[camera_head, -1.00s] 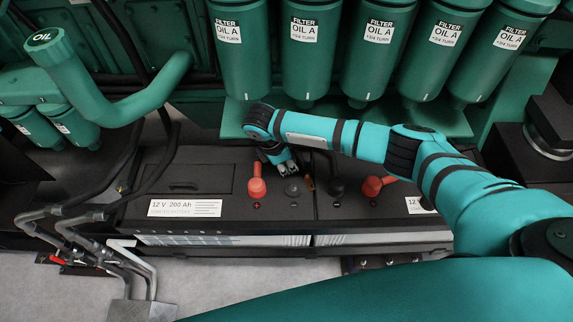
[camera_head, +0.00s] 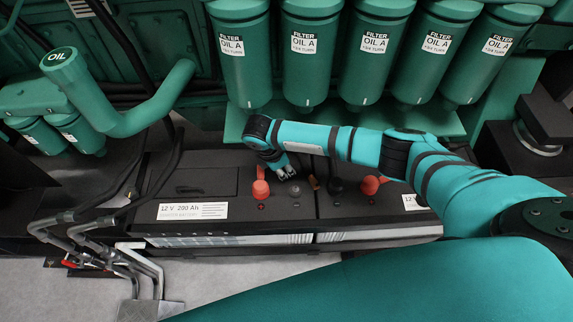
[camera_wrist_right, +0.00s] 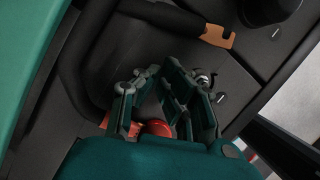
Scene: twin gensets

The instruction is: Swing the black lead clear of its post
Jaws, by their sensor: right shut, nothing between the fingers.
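The black lead (camera_wrist_right: 75,60) curves across the battery top in the right wrist view and ends in a copper lug (camera_wrist_right: 218,36). The lug lies apart from the bare metal post (camera_wrist_right: 205,78). In the head view the lug (camera_head: 314,183) sits right of the post (camera_head: 295,190); much of the lead is hidden behind my right arm. My right gripper (camera_head: 286,173) is shut and empty, low over the battery just behind the post. Its fingers also show in the wrist view (camera_wrist_right: 170,80), beside the post. My left gripper is out of view.
A red boot (camera_head: 261,188) stands left of the post. A black boot (camera_head: 336,186) and another red boot (camera_head: 371,185) stand on the right battery. Green oil filters (camera_head: 311,60) hang behind the batteries. Black cables and metal pipes (camera_head: 85,225) lie at the left.

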